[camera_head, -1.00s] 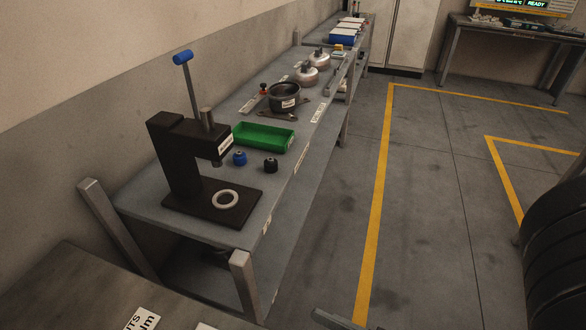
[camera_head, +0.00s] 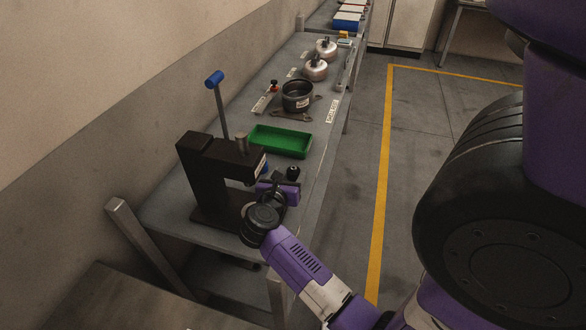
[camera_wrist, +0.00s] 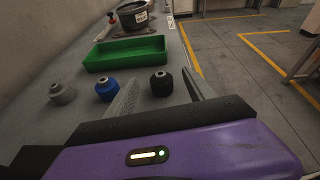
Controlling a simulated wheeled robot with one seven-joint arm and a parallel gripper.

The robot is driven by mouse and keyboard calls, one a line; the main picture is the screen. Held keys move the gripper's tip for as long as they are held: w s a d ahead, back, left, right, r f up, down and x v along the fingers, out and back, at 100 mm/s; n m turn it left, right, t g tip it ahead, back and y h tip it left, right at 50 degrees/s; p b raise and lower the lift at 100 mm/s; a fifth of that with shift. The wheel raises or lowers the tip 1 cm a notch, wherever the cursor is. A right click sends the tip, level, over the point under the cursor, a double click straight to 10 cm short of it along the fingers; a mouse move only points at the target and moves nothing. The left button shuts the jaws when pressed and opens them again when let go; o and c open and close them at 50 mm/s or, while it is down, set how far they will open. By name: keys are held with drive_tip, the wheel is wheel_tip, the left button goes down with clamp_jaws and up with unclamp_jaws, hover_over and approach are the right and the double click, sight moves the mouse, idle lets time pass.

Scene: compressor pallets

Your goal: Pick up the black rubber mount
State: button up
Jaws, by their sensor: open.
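The black rubber mount (camera_head: 293,172) stands on the grey bench, in front of the green tray, near the bench's right edge. In the wrist view the black mount (camera_wrist: 161,83) stands upright ahead of my gripper, seen between the two fingers. My gripper (camera_wrist: 158,90) is open and empty, with its fingers pointing toward the mount. In the head view my gripper (camera_head: 278,184) is over the bench beside the press, close to the mount. I cannot tell the exact distance between fingers and mount.
A blue mount (camera_wrist: 107,90) and a grey mount (camera_wrist: 62,93) stand left of the black one. The green tray (camera_head: 280,141) lies behind them. The black arbor press (camera_head: 197,165) stands close left of my gripper. A black pot (camera_head: 298,95) is farther back.

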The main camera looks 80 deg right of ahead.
sight(295, 167)
drive_tip(key=shift+w+d+f+m+y, duration=0.25)
drive_tip(key=shift+d+f+m+y, duration=0.1)
drive_tip(key=shift+d+m+y, duration=0.25)
drive_tip(key=shift+s+p+x, duration=0.15)
drive_tip(key=shift+p+x, duration=0.25)
drive_tip(key=shift+x, duration=1.5)
drive_tip(key=shift+s+p+x, duration=0.2)
drive_tip(key=shift+p+x, duration=0.15)
drive_tip(key=shift+x, duration=1.55)
clamp_jaws()
